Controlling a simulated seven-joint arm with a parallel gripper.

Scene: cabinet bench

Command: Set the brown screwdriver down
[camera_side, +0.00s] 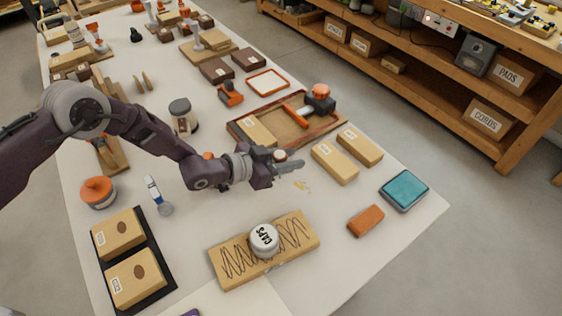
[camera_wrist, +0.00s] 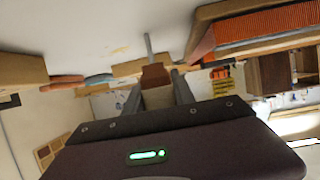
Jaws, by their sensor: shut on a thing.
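My gripper (camera_side: 288,166) is over the white table, between the tan scribbled block and the wooden tray. In the wrist view, my gripper (camera_wrist: 157,88) is shut on the brown screwdriver (camera_wrist: 155,76). Its brown handle sits between the two fingers and its thin grey shaft points away from my palm. In the side view the screwdriver is small and mostly hidden by the fingers. I cannot tell whether the shaft touches the table.
The wooden tray (camera_side: 238,134) lies behind my gripper. Two tan boxes (camera_side: 334,163) stand to its right. An orange block (camera_side: 366,221) and a teal pad (camera_side: 404,190) lie front right. The scribbled block (camera_side: 295,238) carries a white round CAPS container (camera_side: 264,240). Table between is mostly clear.

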